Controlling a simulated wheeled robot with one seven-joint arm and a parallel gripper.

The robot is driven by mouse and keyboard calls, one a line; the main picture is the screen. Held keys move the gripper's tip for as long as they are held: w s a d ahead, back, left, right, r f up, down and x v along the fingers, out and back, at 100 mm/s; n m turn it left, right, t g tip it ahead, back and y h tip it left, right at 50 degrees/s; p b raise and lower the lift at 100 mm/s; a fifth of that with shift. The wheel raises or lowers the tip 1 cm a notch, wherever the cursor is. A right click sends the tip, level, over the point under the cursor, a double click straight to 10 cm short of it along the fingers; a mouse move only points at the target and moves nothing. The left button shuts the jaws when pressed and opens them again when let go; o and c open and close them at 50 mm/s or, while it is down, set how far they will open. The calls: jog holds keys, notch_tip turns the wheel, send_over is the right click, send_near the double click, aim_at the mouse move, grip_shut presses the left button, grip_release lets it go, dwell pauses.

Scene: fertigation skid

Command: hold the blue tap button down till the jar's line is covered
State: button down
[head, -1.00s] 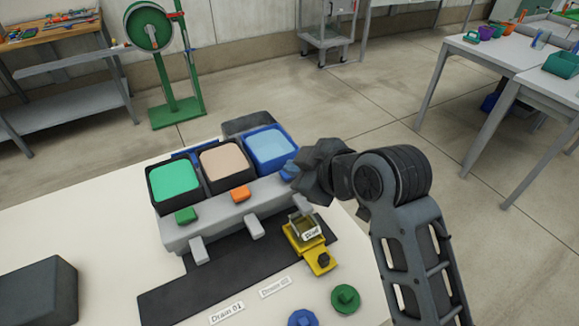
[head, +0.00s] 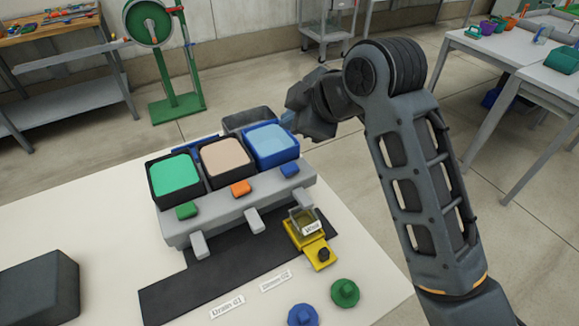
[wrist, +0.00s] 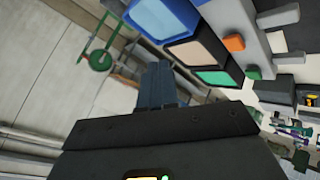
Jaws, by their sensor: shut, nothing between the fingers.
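The blue tap button (head: 290,169) sits on the grey dispenser (head: 240,211), in front of the blue tank (head: 271,147) at its right end. In the head view nothing touches the button. The small clear jar (head: 303,224) stands on a yellow holder (head: 320,254) below the right spout. It has a yellowish look and a white label; its line and liquid level are too small to tell. My gripper (head: 287,118) is above and beyond the blue tank's right back corner, clear of the button. In the wrist view its fingers (wrist: 158,84) are together and empty.
Orange (head: 240,188) and green (head: 187,210) buttons sit left of the blue one, before beige and green tanks. A dark block (head: 40,290) lies at the left. Round green (head: 345,292) and blue (head: 303,315) knobs are at the front. Table is bare at front left.

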jog(key=b, duration=0.5)
send_over(292, 170)
notch_tip(292, 170, down, 7)
jog(key=shift+r, duration=0.2)
jog(key=shift+f+b, duration=0.5)
jog(key=shift+f, duration=0.4)
jog(key=shift+f, duration=0.1)
dwell(0.8)
jog(key=shift+f, duration=0.3)
jog(key=shift+f+b, duration=0.35)
jog(key=shift+f, duration=0.2)
dwell(4.3)
